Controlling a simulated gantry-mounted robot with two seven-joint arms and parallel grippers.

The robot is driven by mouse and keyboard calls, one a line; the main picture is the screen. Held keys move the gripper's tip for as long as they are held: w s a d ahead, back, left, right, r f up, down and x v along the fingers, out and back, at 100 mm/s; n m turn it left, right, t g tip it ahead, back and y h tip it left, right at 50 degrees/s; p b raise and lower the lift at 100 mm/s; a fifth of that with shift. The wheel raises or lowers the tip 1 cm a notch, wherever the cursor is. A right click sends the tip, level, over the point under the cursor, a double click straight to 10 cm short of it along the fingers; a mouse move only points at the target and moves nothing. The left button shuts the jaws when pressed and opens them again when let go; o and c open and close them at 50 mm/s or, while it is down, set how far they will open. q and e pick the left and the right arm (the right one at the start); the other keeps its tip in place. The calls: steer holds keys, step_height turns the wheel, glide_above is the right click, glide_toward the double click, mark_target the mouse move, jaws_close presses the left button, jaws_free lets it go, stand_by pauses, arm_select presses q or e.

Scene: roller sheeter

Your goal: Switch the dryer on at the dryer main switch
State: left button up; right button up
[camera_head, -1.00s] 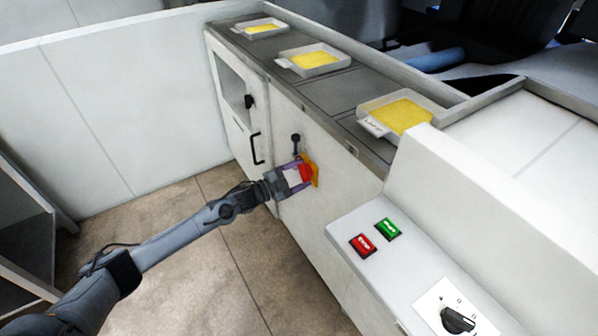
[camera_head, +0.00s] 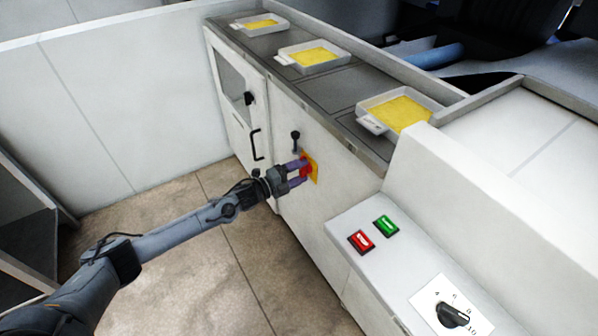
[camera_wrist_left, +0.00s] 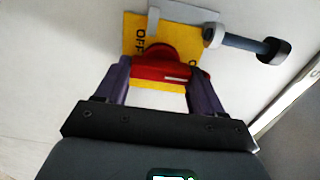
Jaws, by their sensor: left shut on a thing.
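The dryer main switch is a red rotary knob (camera_head: 306,168) on a yellow plate (camera_head: 315,172), on the white front panel of the machine. My left gripper (camera_head: 301,174) is at this switch, its two purple fingers either side of the knob. In the left wrist view the red knob (camera_wrist_left: 168,68) sits between the fingers (camera_wrist_left: 162,84), and the gripper is shut on it. The knob's bar with a white mark lies across the picture. The yellow plate (camera_wrist_left: 135,28) carries partly hidden black "OFF" lettering. My right gripper is not in view.
A black-knobbed lever (camera_head: 295,136) sticks out just above the switch; it shows in the wrist view (camera_wrist_left: 272,50). A door with a black handle (camera_head: 256,147) is to the left. A ledge holds green (camera_head: 386,226) and red (camera_head: 361,242) buttons and a black dial (camera_head: 453,315).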

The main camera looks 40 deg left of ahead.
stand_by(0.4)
arm_select(q)
steer(key=o, duration=1)
steer(key=shift+o, duration=0.2)
steer(key=shift+s, duration=0.1)
steer(key=shift+s+a, duration=0.15)
steer(key=shift+s, duration=0.1)
steer(key=p+v, duration=0.4)
steer(key=v, duration=0.6)
